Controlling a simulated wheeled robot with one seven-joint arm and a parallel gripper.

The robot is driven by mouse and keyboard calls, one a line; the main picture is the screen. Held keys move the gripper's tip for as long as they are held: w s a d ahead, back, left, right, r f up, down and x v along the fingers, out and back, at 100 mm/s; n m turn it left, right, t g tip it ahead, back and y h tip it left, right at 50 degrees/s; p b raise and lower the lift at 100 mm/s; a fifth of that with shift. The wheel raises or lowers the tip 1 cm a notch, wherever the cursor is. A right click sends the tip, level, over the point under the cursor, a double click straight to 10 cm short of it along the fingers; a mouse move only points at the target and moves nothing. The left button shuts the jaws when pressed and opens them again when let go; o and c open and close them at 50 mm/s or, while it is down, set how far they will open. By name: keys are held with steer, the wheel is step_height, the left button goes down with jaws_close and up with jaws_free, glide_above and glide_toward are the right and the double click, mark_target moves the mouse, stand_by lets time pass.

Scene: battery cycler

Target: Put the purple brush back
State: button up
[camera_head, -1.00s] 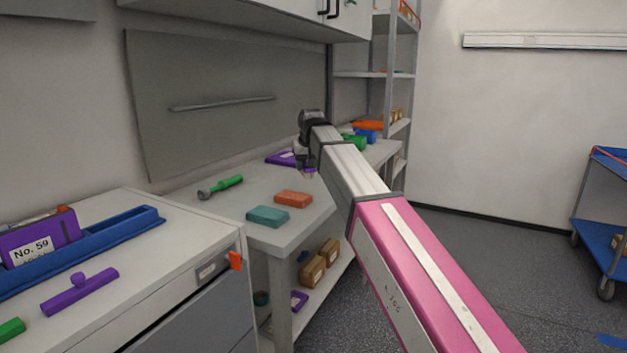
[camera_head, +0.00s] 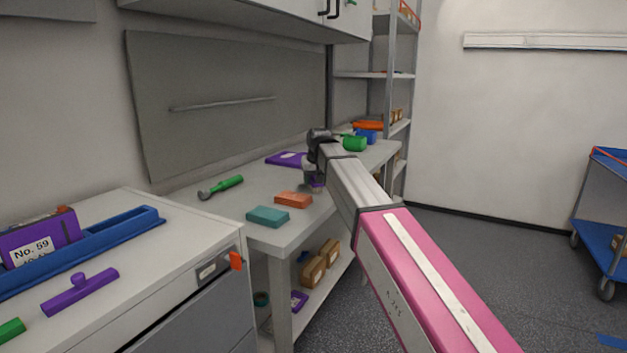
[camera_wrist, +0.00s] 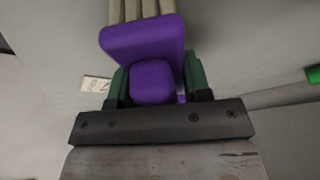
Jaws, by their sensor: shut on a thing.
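The purple brush (camera_wrist: 152,75) is in my gripper (camera_wrist: 156,88), with its pale bristles at the top of the wrist view. The dark green fingers close on its purple block from both sides. In the head view my gripper (camera_head: 314,180) is over the white workbench (camera_head: 240,205), and a bit of purple shows at its tip. Whether the brush touches the bench I cannot tell. A flat purple item with a white label (camera_head: 285,158) lies on the bench behind and left of my gripper.
An orange block (camera_head: 293,200), a teal block (camera_head: 268,216) and a green-handled tool (camera_head: 222,187) lie on the bench. Green (camera_head: 355,143) and blue (camera_head: 367,136) items stand behind my arm. A purple T-shaped piece (camera_head: 80,291) lies on the cabinet beside a blue tray (camera_head: 120,235).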

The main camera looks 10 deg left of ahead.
steer(key=o, duration=0.8)
steer(key=shift+f, duration=0.1)
steer(key=shift+o, duration=0.2)
steer(key=v, duration=1.2)
